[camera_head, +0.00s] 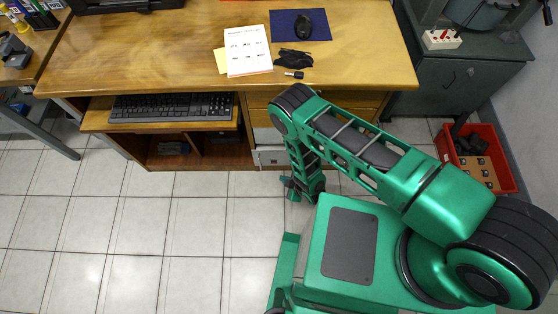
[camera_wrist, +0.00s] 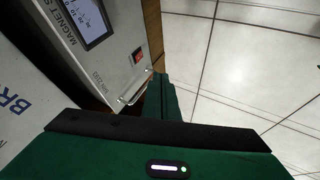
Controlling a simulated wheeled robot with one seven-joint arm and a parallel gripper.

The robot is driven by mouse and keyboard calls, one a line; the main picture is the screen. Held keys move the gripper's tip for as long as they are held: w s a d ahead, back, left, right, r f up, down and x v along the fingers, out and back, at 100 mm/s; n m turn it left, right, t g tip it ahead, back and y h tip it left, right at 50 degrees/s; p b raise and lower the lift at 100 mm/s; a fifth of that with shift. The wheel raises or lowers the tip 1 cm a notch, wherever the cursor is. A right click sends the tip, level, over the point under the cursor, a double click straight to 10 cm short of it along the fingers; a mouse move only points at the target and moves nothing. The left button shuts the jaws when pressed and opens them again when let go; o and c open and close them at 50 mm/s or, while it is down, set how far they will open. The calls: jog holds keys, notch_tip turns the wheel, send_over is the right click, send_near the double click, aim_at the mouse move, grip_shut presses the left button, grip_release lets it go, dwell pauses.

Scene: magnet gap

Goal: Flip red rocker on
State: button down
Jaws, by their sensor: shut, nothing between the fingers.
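The red rocker (camera_wrist: 137,56) is a small switch on the grey front panel of a box marked "MAGNET S…" (camera_wrist: 120,25) in the wrist view. Which way it is tipped is too small to tell. A lit display (camera_wrist: 80,18) lies left of it and a metal handle (camera_wrist: 135,88) below it. My gripper (camera_wrist: 161,88) is shut and empty, its green fingers beside the handle and below the rocker, apart from the rocker in the picture. In the head view, a pale box front (camera_head: 271,156) shows low in the desk, partly hidden by my arm.
The wooden desk (camera_head: 180,50) holds papers (camera_head: 247,50), a mouse (camera_head: 303,26) on a blue mat, and a dark cloth-like item. A keyboard (camera_head: 172,107) lies on the pull-out shelf. A red crate (camera_head: 505,160) stands at right. The tiled floor (camera_head: 130,220) is clear at left.

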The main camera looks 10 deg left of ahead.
jog(key=shift+w+d, duration=0.1)
jog(key=shift+w, duration=0.05)
jog(key=w+a+f, duration=0.6)
jog(key=w+f, duration=0.1)
jog(key=shift+w, duration=0.35)
dwell(0.4)
dwell(0.3)
